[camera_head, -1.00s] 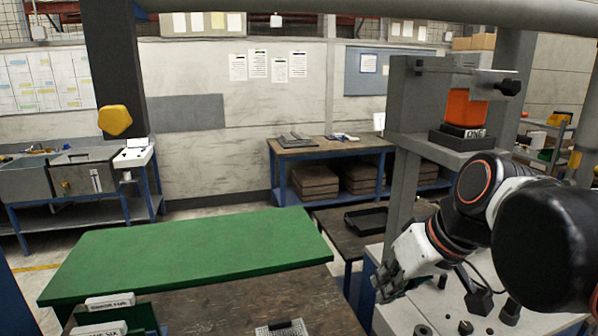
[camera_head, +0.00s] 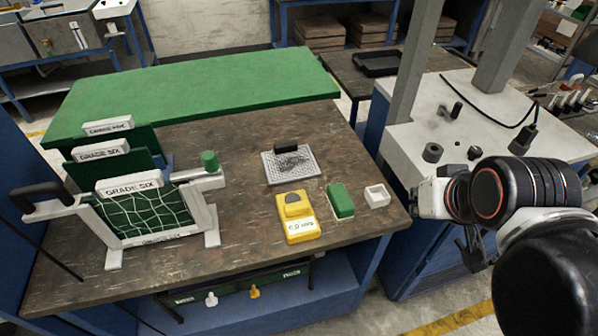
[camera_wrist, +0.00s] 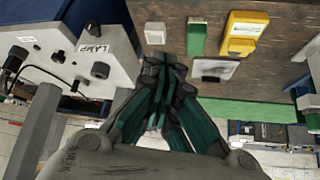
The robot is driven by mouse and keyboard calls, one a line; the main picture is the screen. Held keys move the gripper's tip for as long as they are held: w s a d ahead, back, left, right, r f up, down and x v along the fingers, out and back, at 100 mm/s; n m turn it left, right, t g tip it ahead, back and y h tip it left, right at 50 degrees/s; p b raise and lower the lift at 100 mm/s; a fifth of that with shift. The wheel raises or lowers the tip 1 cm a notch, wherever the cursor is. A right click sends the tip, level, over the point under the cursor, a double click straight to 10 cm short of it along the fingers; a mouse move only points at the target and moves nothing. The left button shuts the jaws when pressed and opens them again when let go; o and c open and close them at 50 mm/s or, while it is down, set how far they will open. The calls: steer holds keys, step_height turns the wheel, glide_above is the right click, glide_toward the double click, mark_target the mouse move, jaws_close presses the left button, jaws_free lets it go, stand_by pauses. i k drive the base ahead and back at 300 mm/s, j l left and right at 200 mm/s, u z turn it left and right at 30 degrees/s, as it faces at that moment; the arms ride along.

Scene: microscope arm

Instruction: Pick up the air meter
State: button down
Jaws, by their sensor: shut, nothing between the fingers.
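A yellow handheld device (camera_head: 297,217) with a pale label lies on the brown worktop near its front edge; its label is too blurred to read. I take it for the air meter. It also shows in the wrist view (camera_wrist: 243,33) at upper right. My gripper (camera_wrist: 165,66) is shut and empty, its dark green-grey fingers pointing toward the worktop. The device is to the right of the fingertips in the wrist view and apart from them. In the head view my arm is at the right, beyond the worktop's right edge, and the fingers are hard to make out.
A green block (camera_head: 340,201) and a small white box (camera_head: 377,195) sit right of the device. A mesh plate (camera_head: 291,165) lies behind it. A rack with netting (camera_head: 150,215) stands at left. A white-topped bench (camera_head: 455,125) with posts stands to the right.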

mark_target(300, 223)
steer(key=k+j+z, duration=0.15)
steer(key=j+z, duration=0.15)
steer(key=j, duration=0.25)
steer(key=k+j+z, duration=0.25)
steer(key=j, duration=0.2)
steer(key=k+j+z, duration=0.3)
steer(key=j, duration=0.15)
steer(key=k+j+z, duration=0.3)
steer(key=j, duration=0.1)
